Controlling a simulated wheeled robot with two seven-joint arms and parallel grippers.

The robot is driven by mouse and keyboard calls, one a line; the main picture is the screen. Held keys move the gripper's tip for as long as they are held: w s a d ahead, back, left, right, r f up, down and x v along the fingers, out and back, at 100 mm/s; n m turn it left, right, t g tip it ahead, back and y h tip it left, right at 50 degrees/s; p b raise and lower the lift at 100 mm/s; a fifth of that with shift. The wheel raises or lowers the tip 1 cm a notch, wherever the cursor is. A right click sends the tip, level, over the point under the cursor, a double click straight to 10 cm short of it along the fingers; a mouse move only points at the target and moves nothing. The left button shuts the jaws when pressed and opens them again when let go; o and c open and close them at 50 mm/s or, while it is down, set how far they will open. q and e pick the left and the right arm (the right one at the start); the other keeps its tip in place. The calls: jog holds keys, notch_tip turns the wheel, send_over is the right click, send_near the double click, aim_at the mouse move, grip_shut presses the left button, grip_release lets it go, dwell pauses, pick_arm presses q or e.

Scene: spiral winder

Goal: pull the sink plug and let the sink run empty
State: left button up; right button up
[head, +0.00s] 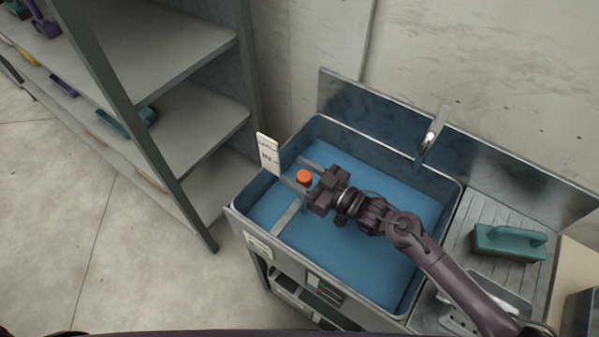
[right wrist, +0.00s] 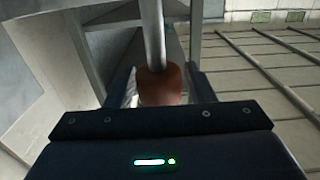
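The sink (head: 340,128) is a metal basin with a flat blue surface (head: 365,262) inside that looks like water. A round orange knob (head: 304,177), which looks like the plug's handle, shows near the sink's left side. My right gripper (head: 322,188) is over the sink, just right of the knob, with its fingers apart. In the right wrist view the orange-brown knob (right wrist: 161,88) sits between the fingers, with narrow gaps or near contact at its sides. A grey rod (right wrist: 153,35) shows beyond it. The drain is hidden. My left gripper is not in view.
A tap (head: 434,130) stands at the sink's back right. A teal-handled tool (head: 508,242) lies on the ribbed drainboard (head: 481,222). Grey strips (head: 286,216) cross the sink's left part. A white label plate (head: 268,153) stands at the left rim. Shelves (head: 185,123) stand left.

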grip_shut()
notch_tip(320, 180, up, 5)
jog(key=p, duration=0.4)
jog(key=shift+r, duration=0.1)
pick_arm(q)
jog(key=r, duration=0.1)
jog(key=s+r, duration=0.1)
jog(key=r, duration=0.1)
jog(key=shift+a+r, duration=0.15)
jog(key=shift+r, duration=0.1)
pick_arm(e)
jog(key=shift+w, duration=0.1)
jog(key=shift+c, duration=0.5)
grip_release()
jog(key=shift+o, duration=1.4)
jog(key=shift+d+f, duration=0.1)
jog(key=shift+f, duration=0.1)
